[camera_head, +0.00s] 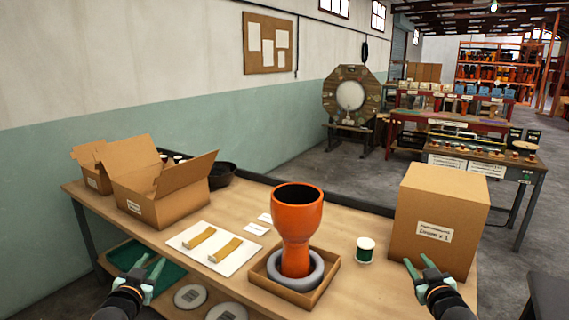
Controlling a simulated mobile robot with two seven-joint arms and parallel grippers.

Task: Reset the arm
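My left gripper (142,267) is at the lower left, in front of the table's near edge. Its fingers are spread apart with nothing between them. My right gripper (421,264) is at the lower right, in front of the closed cardboard box (440,215). Its fingers are also apart and empty. An orange goblet drum body (297,212) stands upright in a grey ring (318,268) inside a shallow wooden tray (332,279), between the two grippers. Neither gripper touches it.
The wooden table (367,296) also holds an open cardboard box (152,206), a white board (193,250) with two tan strips, a spool (366,249) and a dark bowl (222,175). Round pale discs (190,296) lie below at the front. Other workbenches stand behind.

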